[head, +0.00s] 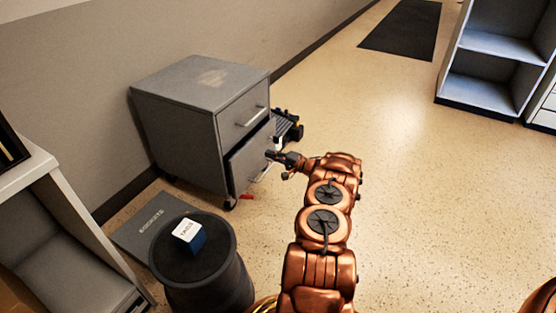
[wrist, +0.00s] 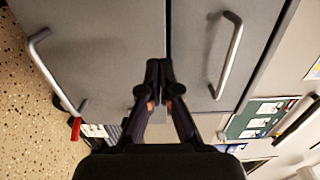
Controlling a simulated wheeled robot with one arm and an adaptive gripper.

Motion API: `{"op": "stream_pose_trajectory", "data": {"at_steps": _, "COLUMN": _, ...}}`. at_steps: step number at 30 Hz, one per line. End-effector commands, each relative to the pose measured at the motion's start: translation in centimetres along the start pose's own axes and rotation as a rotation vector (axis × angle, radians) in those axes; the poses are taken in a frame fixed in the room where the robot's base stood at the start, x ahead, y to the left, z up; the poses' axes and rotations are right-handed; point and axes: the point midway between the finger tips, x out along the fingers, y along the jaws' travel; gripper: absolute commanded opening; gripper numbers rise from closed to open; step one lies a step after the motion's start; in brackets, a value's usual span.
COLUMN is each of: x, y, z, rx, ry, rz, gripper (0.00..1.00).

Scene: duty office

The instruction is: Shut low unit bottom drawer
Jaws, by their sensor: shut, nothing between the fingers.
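The low unit (head: 175,110) is a grey two-drawer cabinet standing against the wall in the head view. Its bottom drawer (head: 240,172) appears to stand out a little, with a dark strip along its top edge. In the wrist view the bottom drawer front (wrist: 105,60) is on the left and the top drawer front (wrist: 200,50) on the right, each with a bar handle. My gripper (head: 271,155) is shut and empty, in front of the bottom drawer. In the wrist view its fingertips (wrist: 159,66) lie over the seam between the fronts; I cannot tell whether they touch.
A dark item (head: 288,126) is partly hidden beyond the unit's right side. Shelves (head: 495,55) stand at upper right. The floor (head: 420,190) on the right is clear.

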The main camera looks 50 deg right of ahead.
Motion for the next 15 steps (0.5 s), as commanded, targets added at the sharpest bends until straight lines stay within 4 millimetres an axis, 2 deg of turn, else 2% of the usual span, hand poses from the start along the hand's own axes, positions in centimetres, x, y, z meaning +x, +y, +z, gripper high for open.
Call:
{"op": "stream_pose_trajectory", "data": {"at_steps": 9, "x": 5.5, "y": 0.3, "z": 0.0, "rx": -0.004, "ry": -0.002, "rz": -0.002, "gripper": 0.0}}
{"op": "stream_pose_trajectory", "data": {"at_steps": 15, "x": 7.6, "y": 0.2, "z": -0.1, "rx": -0.003, "ry": 0.003, "rz": 0.001, "gripper": 0.0}}
